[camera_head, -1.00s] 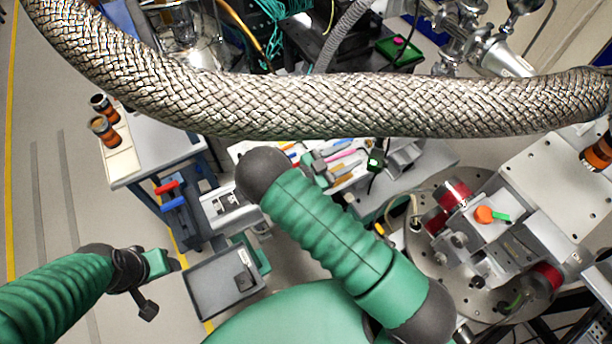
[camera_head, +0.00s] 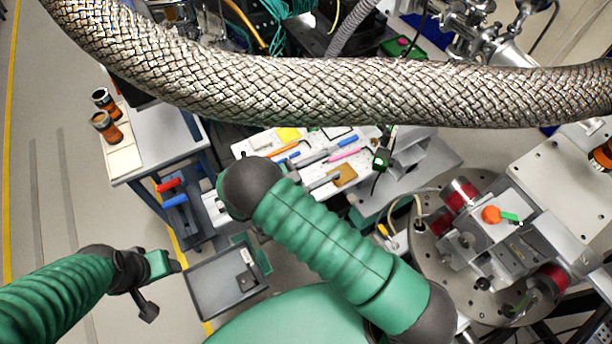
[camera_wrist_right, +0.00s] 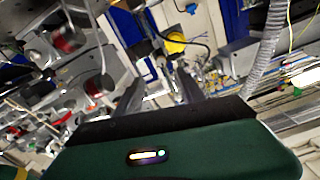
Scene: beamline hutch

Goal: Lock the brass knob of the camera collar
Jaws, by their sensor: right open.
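I cannot pick out the brass knob or the camera collar with certainty in either view. At the right of the head view, a grey stage assembly (camera_head: 492,245) stands on a round plate and carries an orange disc (camera_head: 491,214) with a green lever. My right forearm crosses the middle of the head view and hides most of what lies beyond its dark end. In the right wrist view my right gripper (camera_wrist_right: 164,82) is open, with nothing between its fingers. A yellow thing (camera_wrist_right: 175,43) shows beyond them, blurred. My left gripper (camera_head: 162,264) is small at lower left, its jaws unclear.
A thick braided hose (camera_head: 330,90) spans the top of the head view. A bench with tools (camera_head: 340,155) lies behind my forearm. Two orange-and-black cylinders (camera_head: 106,127) stand on the left cart. A grey tray (camera_head: 215,285) is at lower left. The floor at far left is clear.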

